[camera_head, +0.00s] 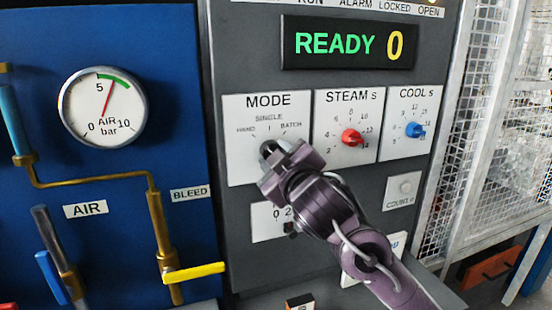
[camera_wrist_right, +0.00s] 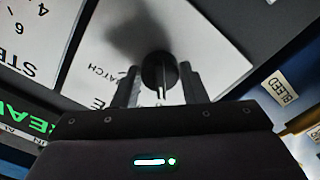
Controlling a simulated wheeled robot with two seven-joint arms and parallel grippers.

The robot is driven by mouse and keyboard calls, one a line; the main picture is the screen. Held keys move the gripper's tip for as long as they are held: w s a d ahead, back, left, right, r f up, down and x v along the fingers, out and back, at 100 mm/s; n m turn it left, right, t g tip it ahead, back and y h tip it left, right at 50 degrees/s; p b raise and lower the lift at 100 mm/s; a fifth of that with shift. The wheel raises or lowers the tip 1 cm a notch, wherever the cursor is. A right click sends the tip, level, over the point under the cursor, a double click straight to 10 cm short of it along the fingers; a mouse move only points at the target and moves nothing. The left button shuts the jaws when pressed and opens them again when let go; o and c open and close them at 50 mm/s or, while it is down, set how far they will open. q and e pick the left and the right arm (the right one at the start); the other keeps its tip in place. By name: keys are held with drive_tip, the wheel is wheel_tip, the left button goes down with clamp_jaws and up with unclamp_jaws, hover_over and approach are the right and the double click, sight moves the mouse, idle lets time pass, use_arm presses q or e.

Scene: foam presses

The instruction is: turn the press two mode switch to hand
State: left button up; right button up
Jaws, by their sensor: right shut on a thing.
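The MODE plate (camera_head: 240,165) is white, on the grey panel, with HAND, SINGLE and BATCH marked around its switch. My right gripper (camera_head: 275,151) reaches up to it from the lower right and hides most of the switch. In the right wrist view the dark round mode switch (camera_wrist_right: 158,68) with a pale pointer line sits between the two fingers of my right gripper (camera_wrist_right: 158,80), which is shut on it. Which mark the pointer faces I cannot tell. My left gripper is not in view.
The red STEAM knob (camera_head: 352,137) and blue COOL knob (camera_head: 415,130) are close on the right. A display (camera_head: 348,43) above reads READY 0. A blue panel with a gauge (camera_head: 103,107) and a yellow lever (camera_head: 195,271) is on the left. A mesh guard (camera_head: 480,130) stands right.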

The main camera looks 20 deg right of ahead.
drive_tip(key=shift+n, duration=0.4)
drive_tip(key=o, duration=1)
drive_tip(key=shift+c, duration=0.2)
drive_tip(key=s+b, duration=0.1)
drive_tip(key=s, duration=0.6)
drive_tip(key=shift+s, duration=0.4)
drive_tip(key=shift+d, duration=0.1)
